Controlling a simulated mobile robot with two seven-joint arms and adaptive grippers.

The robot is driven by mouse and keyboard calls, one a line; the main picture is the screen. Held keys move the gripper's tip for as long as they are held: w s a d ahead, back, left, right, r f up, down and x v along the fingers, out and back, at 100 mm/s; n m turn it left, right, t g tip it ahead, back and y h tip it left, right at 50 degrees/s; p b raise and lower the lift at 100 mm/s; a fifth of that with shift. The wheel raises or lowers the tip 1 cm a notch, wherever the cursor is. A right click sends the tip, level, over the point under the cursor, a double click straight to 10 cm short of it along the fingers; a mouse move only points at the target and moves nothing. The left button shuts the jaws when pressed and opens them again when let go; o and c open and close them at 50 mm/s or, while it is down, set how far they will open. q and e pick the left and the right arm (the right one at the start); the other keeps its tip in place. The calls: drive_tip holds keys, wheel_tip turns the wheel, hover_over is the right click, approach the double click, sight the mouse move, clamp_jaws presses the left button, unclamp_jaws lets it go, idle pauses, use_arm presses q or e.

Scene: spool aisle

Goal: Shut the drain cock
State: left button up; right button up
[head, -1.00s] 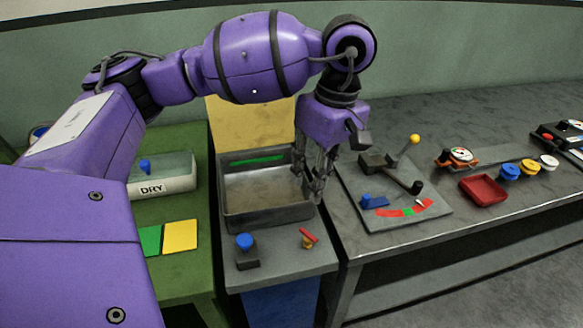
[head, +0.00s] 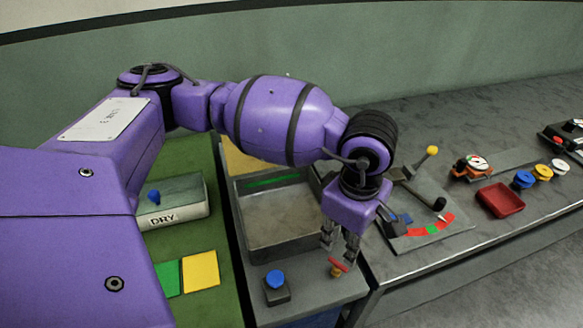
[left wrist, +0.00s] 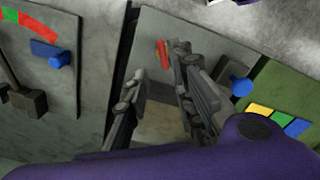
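The drain cock, a small red handle (head: 339,264) on a brass-coloured base, stands on the front ledge of a grey basin (head: 240,225). The red handle also shows in the left wrist view (left wrist: 162,54), lying between and beyond the fingertips. My left gripper (head: 339,246) points down just above and behind the cock. Its fingers are spread with a clear gap in the left wrist view (left wrist: 160,72). I cannot tell whether a finger touches the handle. The brass base is mostly hidden. My right gripper is in neither view.
A blue knob (head: 276,280) on a dark block stands left of the cock. A lever panel (head: 455,238) with a yellow-ball lever and a red-green arc is close on the right. A box marked DRY (head: 182,217) stands at left. A red tray (head: 500,200) lies farther right.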

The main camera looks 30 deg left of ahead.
sight(339, 263)
use_arm(q)
wheel_tip(339, 263, down, 6)
drive_tip(key=shift+s+r, duration=0.1)
drive_tip(key=shift+f, duration=0.6)
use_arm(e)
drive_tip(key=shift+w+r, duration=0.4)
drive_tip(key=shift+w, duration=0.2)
